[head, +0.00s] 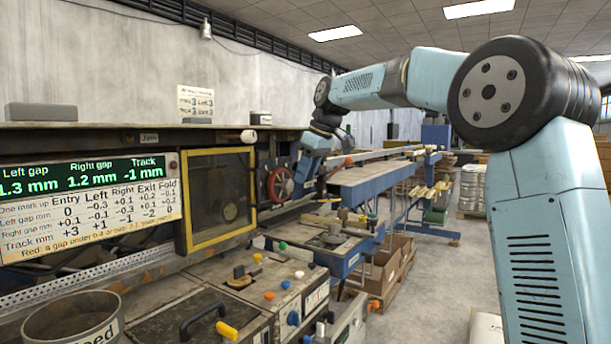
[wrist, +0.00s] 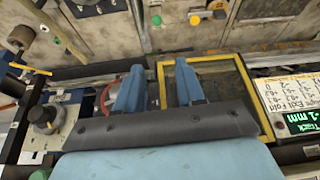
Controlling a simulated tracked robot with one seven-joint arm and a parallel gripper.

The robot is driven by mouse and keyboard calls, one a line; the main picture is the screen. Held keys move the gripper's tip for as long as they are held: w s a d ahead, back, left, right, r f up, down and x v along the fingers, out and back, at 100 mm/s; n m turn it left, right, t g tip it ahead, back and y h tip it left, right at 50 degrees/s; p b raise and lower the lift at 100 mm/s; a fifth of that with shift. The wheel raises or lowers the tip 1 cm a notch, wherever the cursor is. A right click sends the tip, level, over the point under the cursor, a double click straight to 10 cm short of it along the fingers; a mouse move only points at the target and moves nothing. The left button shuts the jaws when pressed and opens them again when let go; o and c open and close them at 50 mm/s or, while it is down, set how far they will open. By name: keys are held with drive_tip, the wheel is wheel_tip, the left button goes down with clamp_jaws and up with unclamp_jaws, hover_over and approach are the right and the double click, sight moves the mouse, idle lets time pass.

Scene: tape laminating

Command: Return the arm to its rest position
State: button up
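My light-blue arm reaches from the right of the head view across the top and down towards the machine. My gripper (head: 302,190) hangs near the red handwheel (head: 280,185), to the right of the yellow-framed window (head: 220,197). In the wrist view my gripper (wrist: 157,85) shows two blue fingers set apart with nothing between them. The handwheel lies partly behind the left finger in that view. I cannot tell from these frames whether the gripper touches the machine.
A display board (head: 85,205) shows left gap 1.3 mm, right gap 1.2 mm, track -1 mm. Below are a control box with coloured knobs (head: 270,296), a black lid with a yellow-ended handle (head: 203,318) and a round tin (head: 72,318). Open floor (head: 425,290) lies right of the machine.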

drive_tip(key=s+d+f+m+t+h, duration=0.3)
drive_tip(key=s+d+m, duration=0.4)
drive_tip(key=s+d, duration=1.1)
drive_tip(key=s+d+f+m, duration=0.2)
drive_tip(key=s+d+f, duration=0.1)
drive_tip(key=s, duration=0.3)
drive_tip(key=s+d+f+m, duration=0.2)
drive_tip(key=s+d+f, duration=0.1)
drive_tip(key=s+f, duration=0.2)
drive_tip(key=s+d+f+m+h, duration=0.1)
drive_tip(key=s+f, duration=0.3)
drive_tip(key=s, duration=0.4)
drive_tip(key=shift+s+d+f+m+t, duration=0.3)
drive_tip(key=shift+s+d+f+m, duration=0.1)
drive_tip(key=shift+d, duration=0.5)
drive_tip(key=shift+o, duration=0.4)
drive_tip(key=shift+s, duration=0.15)
